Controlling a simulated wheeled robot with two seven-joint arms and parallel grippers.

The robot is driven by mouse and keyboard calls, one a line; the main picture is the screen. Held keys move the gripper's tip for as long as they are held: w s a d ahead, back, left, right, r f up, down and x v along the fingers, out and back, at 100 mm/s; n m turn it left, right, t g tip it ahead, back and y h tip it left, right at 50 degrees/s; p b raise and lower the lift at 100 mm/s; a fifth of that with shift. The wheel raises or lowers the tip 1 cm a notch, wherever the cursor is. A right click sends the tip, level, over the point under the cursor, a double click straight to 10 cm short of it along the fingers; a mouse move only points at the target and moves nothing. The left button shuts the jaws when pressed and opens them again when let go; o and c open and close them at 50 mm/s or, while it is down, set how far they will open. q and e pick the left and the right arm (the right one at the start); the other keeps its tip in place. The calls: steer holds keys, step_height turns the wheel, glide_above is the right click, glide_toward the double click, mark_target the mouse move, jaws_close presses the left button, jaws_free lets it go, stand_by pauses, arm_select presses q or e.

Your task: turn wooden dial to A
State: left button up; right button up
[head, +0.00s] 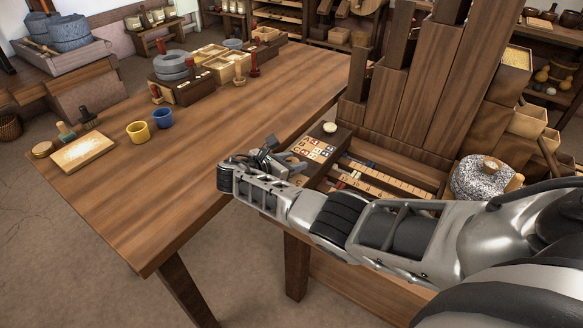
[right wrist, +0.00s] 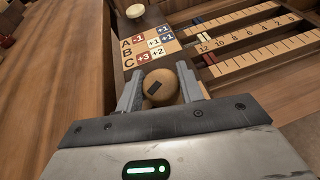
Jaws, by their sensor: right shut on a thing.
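The wooden dial (right wrist: 172,80) is a round light-wood knob with a short dark slanted mark on its face. It sits between the two fingers of my right gripper (right wrist: 160,90), which is shut on it. In the right wrist view, a tile board (right wrist: 129,70) just beyond the dial carries the letters A, B and C in a column, with A farthest. I cannot tell which letter the mark points to. In the head view, my right gripper (head: 288,163) is at the near left edge of the board and hides the dial. My left gripper is in neither view.
Ruler-like scales with pegs (right wrist: 245,42) lie right of the board. A pale round knob (head: 329,127) is at its far corner. Tall wooden blocks (head: 426,85) stand behind, and a speckled stone quern (head: 480,182) is at right.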

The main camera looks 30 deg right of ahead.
steer(key=shift+m+g+b, duration=0.3)
steer(key=shift+m+g, duration=0.2)
steer(key=shift+g, duration=0.1)
steer(key=shift+d, duration=0.1)
steer(key=o, duration=1)
steer(key=p+v, duration=0.1)
steer(key=v, duration=1.5)
